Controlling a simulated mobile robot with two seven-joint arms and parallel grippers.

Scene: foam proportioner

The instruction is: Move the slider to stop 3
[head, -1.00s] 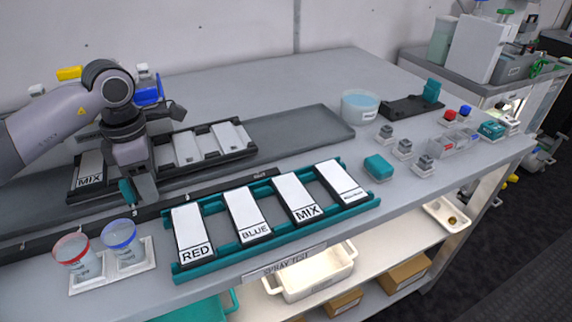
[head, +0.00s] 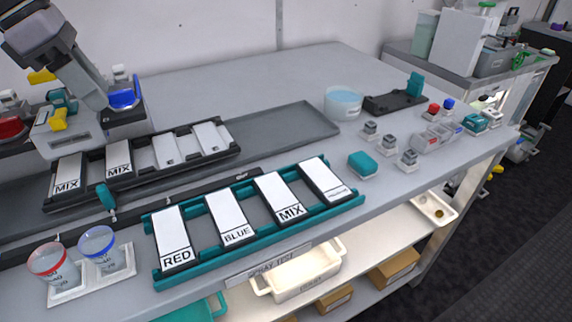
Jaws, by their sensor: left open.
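The slider's teal knob (head: 106,197) stands on a long black rail (head: 195,187) behind the teal card rack. A small pale mark shows on the rail just beside the knob, too small to read. I cannot tell which stop the slider is at. My left gripper (head: 97,104) is at the upper left, raised above and behind the knob and clear of it. It is open and appears empty; only part of its fingers shows. My right gripper is not in view.
The teal rack (head: 260,250) with labelled cards lies in front of the rail. A black rack (head: 235,150) with cards lies behind it. Two cups on a white tray (head: 92,284) stand at the lower left.

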